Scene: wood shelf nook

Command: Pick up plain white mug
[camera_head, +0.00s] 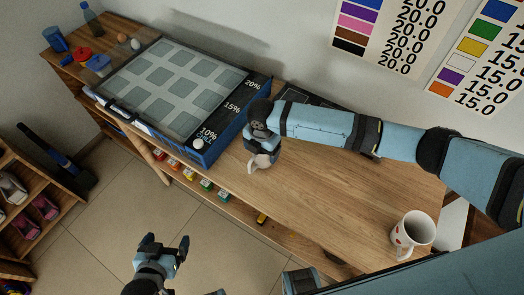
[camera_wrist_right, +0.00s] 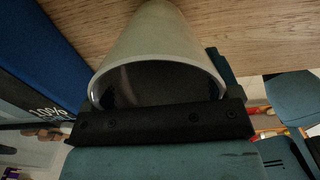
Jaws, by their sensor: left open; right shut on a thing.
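The plain white mug (camera_head: 257,161) is at the front edge of the wooden counter, beside the display box, partly hidden under my right gripper (camera_head: 265,145). My right gripper is shut on it. In the right wrist view the pale mug (camera_wrist_right: 160,45) fills the upper middle, its rim against the dark gripper pad (camera_wrist_right: 160,125). I cannot tell whether the mug touches the counter. My left gripper (camera_head: 166,246) is open and empty, low in front of the counter, over the floor.
A white mug with red marks (camera_head: 412,232) stands at the counter's right end. A blue-framed display box (camera_head: 203,138) with percent labels lies left of my right gripper. Cups and a bottle (camera_head: 90,18) stand at the far left. The counter's middle right is clear.

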